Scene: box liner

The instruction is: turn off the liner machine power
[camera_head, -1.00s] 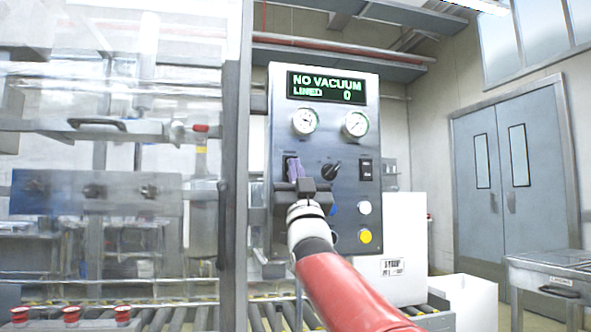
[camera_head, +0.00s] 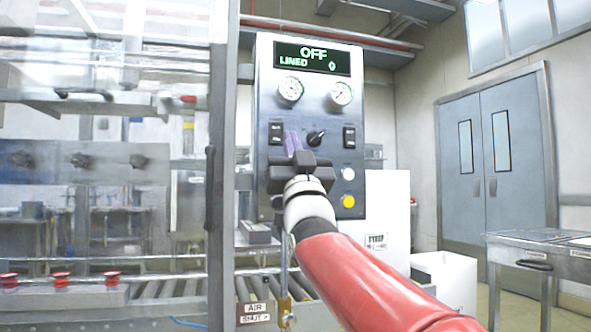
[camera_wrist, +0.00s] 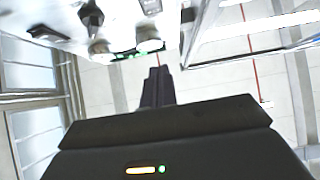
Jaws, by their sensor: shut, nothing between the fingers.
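The liner machine's grey control panel (camera_head: 317,228) stands upright in the head view. Its display (camera_head: 312,58) reads "OFF" and "LINED 0". A dark rocker switch (camera_head: 276,133) is at the panel's left, a black rotary knob (camera_head: 316,137) is in the middle and another dark switch (camera_head: 349,137) is at the right. My gripper (camera_head: 293,142) is shut and empty, its purple-looking fingers in front of the panel between the left switch and the knob. I cannot tell whether they touch it. The shut fingers also show in the wrist view (camera_wrist: 157,75). My gripper hides part of the lower panel.
Two gauges (camera_head: 316,92) sit above the switches. A white button (camera_head: 348,173) and a yellow button (camera_head: 347,201) are at the lower right. A transparent guard (camera_head: 110,70) stands left, a roller conveyor (camera_head: 180,290) runs below, and a metal table (camera_head: 535,243) is at right.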

